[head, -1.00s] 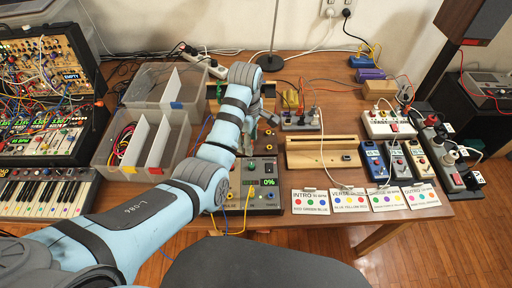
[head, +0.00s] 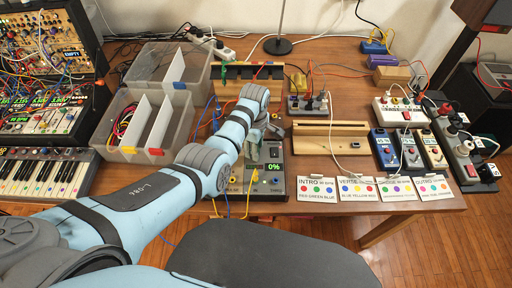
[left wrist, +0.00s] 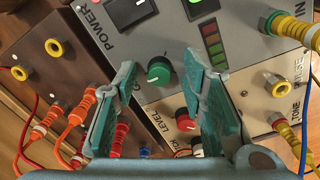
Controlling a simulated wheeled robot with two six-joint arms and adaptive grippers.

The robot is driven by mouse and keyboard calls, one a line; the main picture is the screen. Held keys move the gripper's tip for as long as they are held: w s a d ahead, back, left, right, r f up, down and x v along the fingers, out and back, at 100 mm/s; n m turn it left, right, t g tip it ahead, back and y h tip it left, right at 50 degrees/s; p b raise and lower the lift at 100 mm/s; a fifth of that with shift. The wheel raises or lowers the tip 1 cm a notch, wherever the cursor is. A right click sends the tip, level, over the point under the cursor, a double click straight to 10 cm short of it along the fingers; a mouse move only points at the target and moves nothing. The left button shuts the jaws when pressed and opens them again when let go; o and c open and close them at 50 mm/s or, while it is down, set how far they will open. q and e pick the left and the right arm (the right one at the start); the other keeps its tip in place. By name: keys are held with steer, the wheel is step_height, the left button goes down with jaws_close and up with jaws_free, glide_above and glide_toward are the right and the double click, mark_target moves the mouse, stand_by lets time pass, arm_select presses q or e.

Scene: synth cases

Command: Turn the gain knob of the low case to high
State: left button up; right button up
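The low case (head: 278,190) is a grey box near the table's front edge, with a green "0%" display. In the left wrist view its grey panel (left wrist: 165,35) carries a green knob (left wrist: 159,70) with a white pointer mark; the knob's label is mostly hidden by a finger. My left gripper (head: 262,148) is over the case. In the left wrist view its fingers (left wrist: 160,95) are open, one on each side of the green knob, with visible gaps. I cannot tell how far above the panel the fingertips are. My right gripper is not in view.
A red level knob (left wrist: 185,121) and orange plugs (left wrist: 78,116) sit close to the fingers. A yellow plug (left wrist: 285,25) stands at upper right. Song cards (head: 318,189) lie right of the case. Clear bins (head: 152,125) stand to its left, with a wooden stand (head: 330,140) at right.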

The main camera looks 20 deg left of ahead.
arm_select(q)
steer(key=shift+r, duration=0.1)
steer(key=c, duration=0.3)
jaws_close()
steer(key=shift+m, duration=0.3)
